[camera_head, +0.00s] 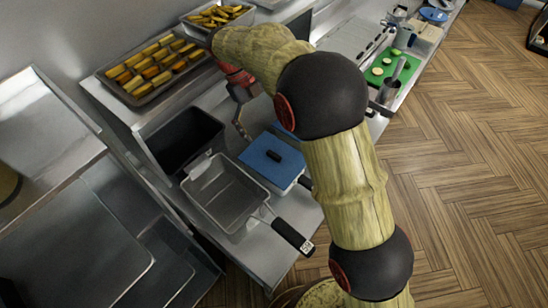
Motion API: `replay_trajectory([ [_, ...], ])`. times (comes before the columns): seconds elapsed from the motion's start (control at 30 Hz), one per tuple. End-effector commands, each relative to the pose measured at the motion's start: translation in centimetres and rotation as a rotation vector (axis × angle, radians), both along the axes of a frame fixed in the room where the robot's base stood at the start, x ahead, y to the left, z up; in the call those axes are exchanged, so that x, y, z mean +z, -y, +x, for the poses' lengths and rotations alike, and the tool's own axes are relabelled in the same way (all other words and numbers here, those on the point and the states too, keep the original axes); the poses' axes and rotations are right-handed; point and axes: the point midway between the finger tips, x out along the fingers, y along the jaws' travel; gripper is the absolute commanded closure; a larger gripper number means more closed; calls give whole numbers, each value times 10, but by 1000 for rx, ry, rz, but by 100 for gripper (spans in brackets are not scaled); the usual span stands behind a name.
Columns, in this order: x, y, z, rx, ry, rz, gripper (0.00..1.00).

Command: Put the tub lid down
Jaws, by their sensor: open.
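My gripper (241,122) is open and empty, above and behind the lid's left part, apart from the handle. The arm covers part of the gripper and the area behind the lid, where another bit of blue (284,130) shows.
A wire fryer basket (222,196) with a black handle (293,236) stands left of the lid. A dark fryer well (180,140) is behind it. A tray of fried wedges (128,94) sits on the shelf. A green cutting board (410,68) is farther right.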

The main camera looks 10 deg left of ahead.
Motion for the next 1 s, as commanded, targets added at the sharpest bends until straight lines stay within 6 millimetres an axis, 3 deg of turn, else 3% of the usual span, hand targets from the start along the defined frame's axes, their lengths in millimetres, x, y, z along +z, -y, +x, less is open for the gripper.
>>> replay_trajectory([
  [0.4,-78,2,-1,0,-3,-2,0],
  [0.73,-102,14,-5,0,-3,0,0],
  [1.0,-135,27,-10,0,-2,1,0],
])
